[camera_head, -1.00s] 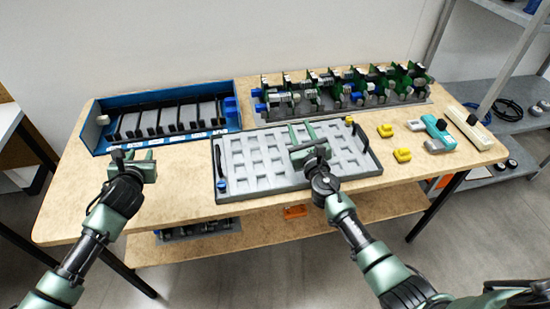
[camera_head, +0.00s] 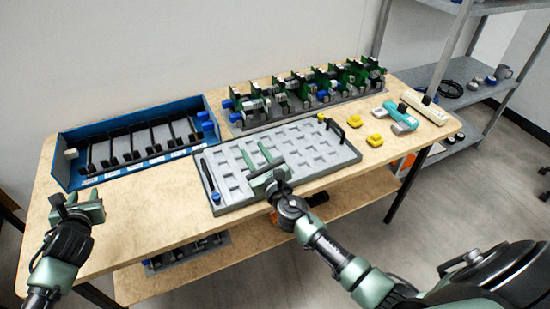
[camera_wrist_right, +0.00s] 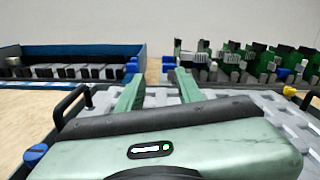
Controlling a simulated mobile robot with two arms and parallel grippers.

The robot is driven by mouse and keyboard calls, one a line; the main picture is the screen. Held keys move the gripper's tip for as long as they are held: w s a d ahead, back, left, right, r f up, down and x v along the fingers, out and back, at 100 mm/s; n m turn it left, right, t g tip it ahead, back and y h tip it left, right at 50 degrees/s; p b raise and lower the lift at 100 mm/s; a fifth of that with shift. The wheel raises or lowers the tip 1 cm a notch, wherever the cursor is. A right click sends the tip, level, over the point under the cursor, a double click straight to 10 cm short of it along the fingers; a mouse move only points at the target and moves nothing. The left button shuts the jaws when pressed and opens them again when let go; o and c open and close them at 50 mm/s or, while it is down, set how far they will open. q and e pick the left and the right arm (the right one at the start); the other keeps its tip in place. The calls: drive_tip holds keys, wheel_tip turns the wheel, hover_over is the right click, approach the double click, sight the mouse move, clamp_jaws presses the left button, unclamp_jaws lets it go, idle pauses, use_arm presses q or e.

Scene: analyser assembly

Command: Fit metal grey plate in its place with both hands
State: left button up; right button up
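The metal grey plate (camera_head: 236,199) is a flat tray with rows of square pockets and a black handle at each short end. It lies on the table's front middle, slightly angled. My right gripper (camera_head: 256,152) is open and empty above the plate's middle. In the right wrist view its two fingers (camera_wrist_right: 158,88) stand apart with nothing between them, the plate below and both handles to the sides. My left gripper (camera_head: 84,195) is over the table's left part, in front of the blue box, away from the plate. It looks open and empty.
A blue box (camera_head: 66,180) with black dividers stands back left. A rack of green modules (camera_head: 310,92) stands behind the plate. Yellow pieces (camera_head: 375,140), a teal tool (camera_head: 402,118) and a pale bar (camera_head: 425,108) lie at right. The table's front left is clear.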

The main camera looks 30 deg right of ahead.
drive_tip(key=s, duration=0.6)
drive_tip(key=shift+s, duration=0.1)
drive_tip(key=shift+s+r, duration=0.1)
drive_tip(key=shift+s, duration=0.3)
